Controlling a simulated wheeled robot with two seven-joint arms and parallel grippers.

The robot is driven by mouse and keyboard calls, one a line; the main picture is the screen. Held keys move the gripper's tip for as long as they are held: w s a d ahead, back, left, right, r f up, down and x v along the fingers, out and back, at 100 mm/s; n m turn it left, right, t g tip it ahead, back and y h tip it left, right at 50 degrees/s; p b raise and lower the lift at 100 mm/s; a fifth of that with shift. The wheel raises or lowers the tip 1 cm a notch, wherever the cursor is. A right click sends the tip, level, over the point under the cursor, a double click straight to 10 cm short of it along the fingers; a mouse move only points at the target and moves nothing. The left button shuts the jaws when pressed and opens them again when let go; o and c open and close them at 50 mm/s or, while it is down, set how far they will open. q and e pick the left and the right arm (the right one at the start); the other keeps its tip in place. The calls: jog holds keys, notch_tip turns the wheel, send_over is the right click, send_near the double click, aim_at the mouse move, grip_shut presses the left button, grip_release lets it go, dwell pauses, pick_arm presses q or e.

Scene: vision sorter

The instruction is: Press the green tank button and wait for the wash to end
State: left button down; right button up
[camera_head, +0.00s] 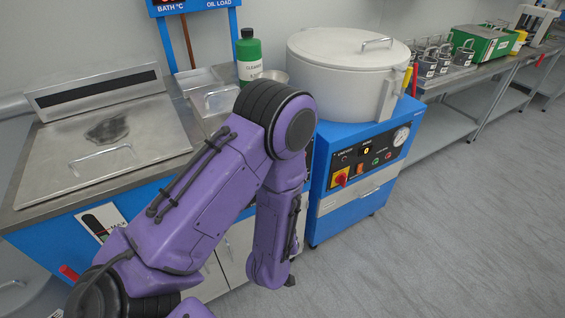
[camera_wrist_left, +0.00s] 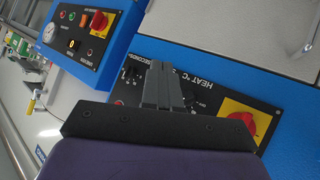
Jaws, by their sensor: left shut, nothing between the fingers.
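My left gripper (camera_wrist_left: 163,82) is shut and empty in the left wrist view, its dark fingers in front of a black control panel (camera_wrist_left: 190,84) marked heat and seconds. This panel has a red knob on a yellow plate (camera_wrist_left: 236,122). No green button shows on its visible part; the fingers and wrist cover some of it. The steel tank (camera_head: 100,140) with a closed, handled lid is at the left of the head view. My purple left arm blocks its front right side there. Whether the fingertips touch the panel, I cannot tell. My right gripper is not in view.
A blue machine (camera_head: 330,180) with a round closed vessel (camera_head: 340,70) stands right of my arm, with its own knob, lamps and gauge. A green bottle (camera_head: 249,58) stands behind my arm. Steel benches (camera_head: 470,70) line the wall; the floor (camera_head: 460,230) at right is clear.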

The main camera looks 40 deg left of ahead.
pick_arm(q)
jog(key=w+d+r+n+t+y, duration=0.1)
jog(key=w+r+t, duration=0.2)
jog(key=w+r, duration=0.3)
notch_tip(320, 180, up, 4)
jog(key=shift+w+d+r+n, duration=0.1)
jog(key=shift+w+d+n, duration=0.05)
jog(key=shift+w+n, duration=0.2)
jog(key=w+a, duration=0.3)
jog(key=a, duration=0.5)
jog(key=shift+w, duration=0.2)
jog(key=shift+a, duration=0.15)
dwell(1.2)
jog(key=shift+w+a, duration=0.2)
jog(key=shift+a, duration=0.1)
jog(key=shift+w+a, duration=0.15)
jog(key=shift+a, duration=0.25)
dwell(0.6)
jog(key=shift+s+d, duration=0.35)
jog(key=shift+d, duration=0.45)
